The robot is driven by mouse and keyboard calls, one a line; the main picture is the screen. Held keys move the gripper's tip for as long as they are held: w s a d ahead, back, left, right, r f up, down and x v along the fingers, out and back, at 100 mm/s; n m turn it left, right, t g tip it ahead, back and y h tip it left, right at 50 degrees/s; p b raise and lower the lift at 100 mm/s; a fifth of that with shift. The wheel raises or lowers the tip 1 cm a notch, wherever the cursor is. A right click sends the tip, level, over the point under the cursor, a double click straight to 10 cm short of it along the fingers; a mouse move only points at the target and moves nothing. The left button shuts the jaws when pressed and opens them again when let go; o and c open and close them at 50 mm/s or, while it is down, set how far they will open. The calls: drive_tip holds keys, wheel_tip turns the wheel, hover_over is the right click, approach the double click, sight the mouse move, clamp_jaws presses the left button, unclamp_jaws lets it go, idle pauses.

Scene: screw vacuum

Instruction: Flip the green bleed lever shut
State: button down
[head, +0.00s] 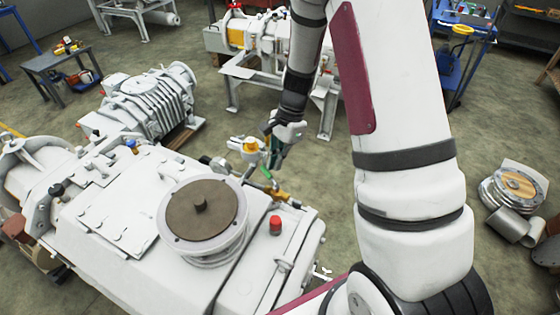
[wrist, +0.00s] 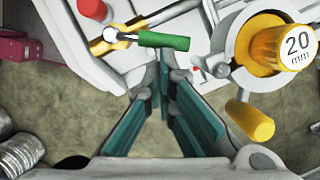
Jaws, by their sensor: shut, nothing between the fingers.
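The green bleed lever (wrist: 164,41) lies roughly level across the upper middle of the wrist view. Its silver pivot end (wrist: 112,34) sits at the left, on a brass fitting (wrist: 130,32). In the head view the lever (head: 266,173) is a small green piece beside the brass fitting (head: 279,194) at the machine's far right edge. My gripper (wrist: 165,72) has its teal fingers together and empty, with the tips just below the green grip in the wrist view. Whether they touch it I cannot tell. In the head view my gripper (head: 274,160) hangs close by the lever.
A yellow knob marked 20 mm (wrist: 292,45) and a yellow handle (wrist: 250,120) stand right of my fingers. A red cap (head: 275,224) and a round brown-topped flange (head: 202,209) rise from the white machine (head: 115,215). Open floor lies beyond the machine's edge.

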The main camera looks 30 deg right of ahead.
drive_tip(key=a+n, duration=0.2)
drive_tip(key=shift+w+n+g+b, duration=0.3)
drive_tip(key=shift+g, duration=0.1)
drive_tip(key=shift+a, duration=0.1)
idle(0.5)
drive_tip(key=v, duration=1.2)
drive_tip(key=shift+a, duration=0.1)
